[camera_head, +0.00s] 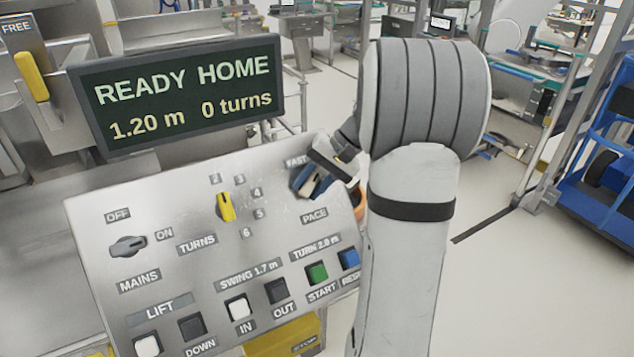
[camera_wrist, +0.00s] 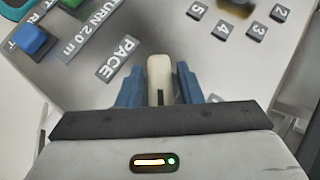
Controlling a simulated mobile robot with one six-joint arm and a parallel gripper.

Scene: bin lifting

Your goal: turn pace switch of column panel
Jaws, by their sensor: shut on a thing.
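The column panel (camera_head: 150,205) is a slanted grey metal board with labelled switches and buttons. My gripper (camera_head: 318,184) is at its upper right, between the FAST label (camera_head: 296,161) and the PACE label (camera_head: 314,215). In the wrist view my blue fingers (camera_wrist: 160,92) are closed on both sides of the cream pace switch (camera_wrist: 159,70), which has a dark mark at its near end. In the head view my gripper and arm hide the switch and any label to its right.
The display (camera_head: 180,95) reads READY HOME, 1.20 m, 0 turns. The yellow TURNS knob (camera_head: 226,207) is left of my gripper, and the grey MAINS switch (camera_head: 128,246) is farther left. Below are push buttons, including green START (camera_head: 317,274) and blue RESET (camera_head: 348,259).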

